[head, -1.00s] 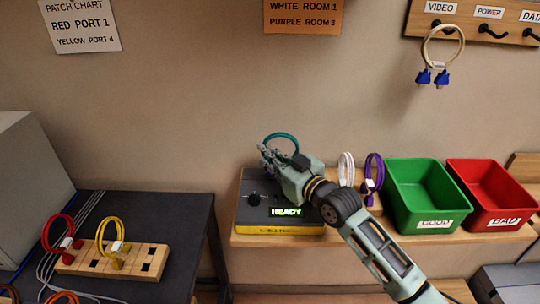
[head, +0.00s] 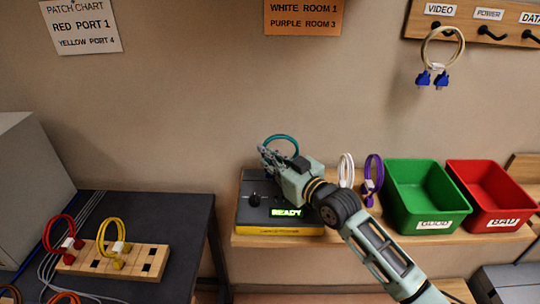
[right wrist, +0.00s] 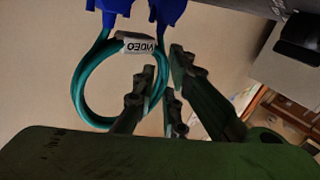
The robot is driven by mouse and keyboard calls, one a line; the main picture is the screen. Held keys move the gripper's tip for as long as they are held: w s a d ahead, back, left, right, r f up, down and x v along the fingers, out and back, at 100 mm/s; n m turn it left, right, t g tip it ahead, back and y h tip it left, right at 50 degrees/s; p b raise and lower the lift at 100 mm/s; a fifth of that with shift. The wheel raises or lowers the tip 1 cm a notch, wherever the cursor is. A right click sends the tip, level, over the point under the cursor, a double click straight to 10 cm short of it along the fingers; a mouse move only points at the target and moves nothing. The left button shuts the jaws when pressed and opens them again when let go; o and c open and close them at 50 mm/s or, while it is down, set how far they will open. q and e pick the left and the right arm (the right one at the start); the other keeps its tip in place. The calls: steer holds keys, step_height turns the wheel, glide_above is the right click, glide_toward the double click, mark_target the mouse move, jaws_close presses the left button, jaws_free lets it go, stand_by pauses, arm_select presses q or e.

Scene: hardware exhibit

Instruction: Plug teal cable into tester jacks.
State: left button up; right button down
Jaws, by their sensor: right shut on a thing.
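The teal cable (head: 282,137) is a loop above the back of the tester (head: 252,212), a dark box with a yellow front edge, a knob and a lit READY display. My right gripper (head: 266,155) is shut on the cable over the tester. In the right wrist view the fingers (right wrist: 160,68) are at one side of the teal loop (right wrist: 76,85), near its VIDEO label (right wrist: 137,42). Two blue plugs (right wrist: 168,10) are at the top, their ends cut off. The tester jacks are hidden; I cannot tell whether the plugs touch them. My left gripper is out of view.
White (head: 346,170) and purple (head: 374,172) cables stand close right of the tester. Beyond are a green GOOD bin (head: 425,205) and red BAD bin (head: 497,210). A cream cable (head: 427,47) hangs above. A wooden port block (head: 140,270) is on the left table.

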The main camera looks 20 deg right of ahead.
steer(key=shift+s+a+f+g, duration=0.1)
steer(key=shift+f+g, duration=0.05)
steer(key=shift+f, duration=0.3)
steer(key=shift+s+a+f+g, duration=0.1)
steer(key=shift+f+g, duration=0.05)
steer(key=shift+f, duration=0.3)
stand_by(0.8)
steer(key=shift+d+r, duration=0.1)
steer(key=shift+r, duration=0.05)
steer(key=shift+w+r+p, duration=0.2)
steer(key=shift+r+p, duration=0.6)
steer(key=shift+p, duration=0.2)
steer(key=shift+d+r+p, duration=0.1)
steer(key=shift+r+p, duration=0.4)
steer(key=shift+r, duration=0.35)
steer(key=shift+r, duration=0.1)
